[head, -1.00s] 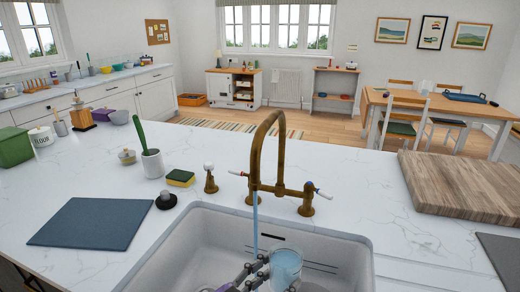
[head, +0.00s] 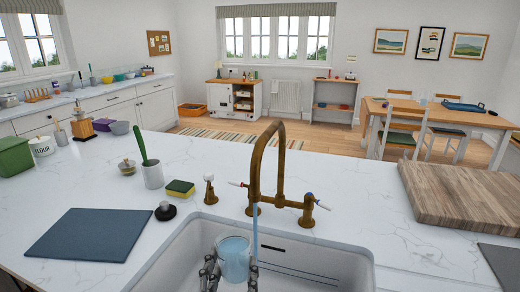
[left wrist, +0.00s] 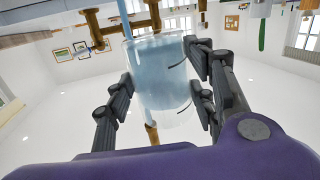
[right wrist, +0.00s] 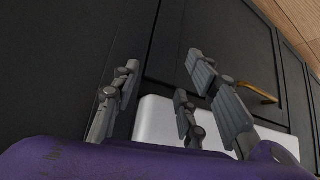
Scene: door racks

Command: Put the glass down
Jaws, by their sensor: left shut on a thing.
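The clear glass (head: 234,258) holds bluish water and is over the white sink, at its left half. My left gripper (head: 231,276) is shut on the glass, with its dark fingers on both sides. In the left wrist view the glass (left wrist: 160,85) sits between the finger pads and is mostly full. My right gripper (right wrist: 160,80) shows only in the right wrist view, open and empty, facing a dark cabinet front.
The brass tap (head: 256,170) arches over the sink (head: 320,268). On the white counter are a blue-grey board (head: 82,234), a black stopper (head: 166,211), a sponge (head: 180,189), a brush pot (head: 152,175) and a wooden board (head: 462,195). Counter between the left board and tap is partly clear.

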